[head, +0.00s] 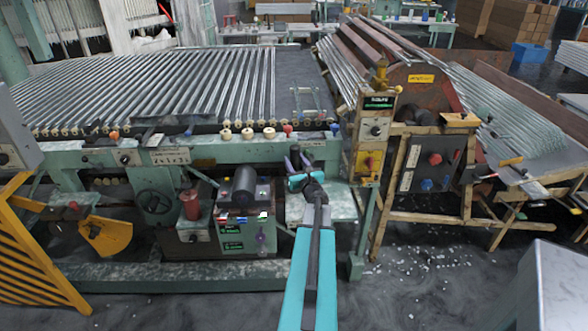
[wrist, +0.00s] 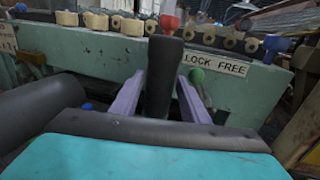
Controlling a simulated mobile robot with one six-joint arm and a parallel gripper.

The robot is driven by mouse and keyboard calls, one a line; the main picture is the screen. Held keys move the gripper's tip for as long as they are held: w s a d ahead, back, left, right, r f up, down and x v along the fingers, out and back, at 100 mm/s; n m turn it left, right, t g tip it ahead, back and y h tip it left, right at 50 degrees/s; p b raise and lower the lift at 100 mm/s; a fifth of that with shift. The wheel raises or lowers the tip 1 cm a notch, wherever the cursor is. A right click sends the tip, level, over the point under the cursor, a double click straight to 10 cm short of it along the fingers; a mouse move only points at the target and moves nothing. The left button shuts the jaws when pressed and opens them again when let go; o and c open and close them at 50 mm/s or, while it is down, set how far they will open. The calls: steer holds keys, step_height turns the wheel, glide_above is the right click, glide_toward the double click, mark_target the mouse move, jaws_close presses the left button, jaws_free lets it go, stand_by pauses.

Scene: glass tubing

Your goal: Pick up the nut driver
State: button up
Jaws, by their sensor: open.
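A dark, rounded, upright handle (wrist: 165,75) stands between my fingers in the wrist view. It looks like the nut driver, but its lower end is hidden, so I cannot be sure. My gripper (wrist: 161,82) has two lilac fingers, one on each side of this handle. They are apart, and a gap shows between the handle and at least the left finger. In the head view my gripper (head: 297,162) is at the end of the turquoise arm, over the front of the green machine. A dark shape (head: 295,152) shows between the fingers there.
The green machine's front rail (head: 220,149) runs behind my gripper. A dark cylinder (head: 244,180) lies left of my gripper. Glass tubes (head: 180,85) fill the bed behind.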

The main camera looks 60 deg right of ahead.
mark_target(295, 146)
jaws_close()
steer(key=shift+r, duration=0.15)
steer(key=shift+r+b, duration=0.35)
steer(key=shift+r, duration=4.55)
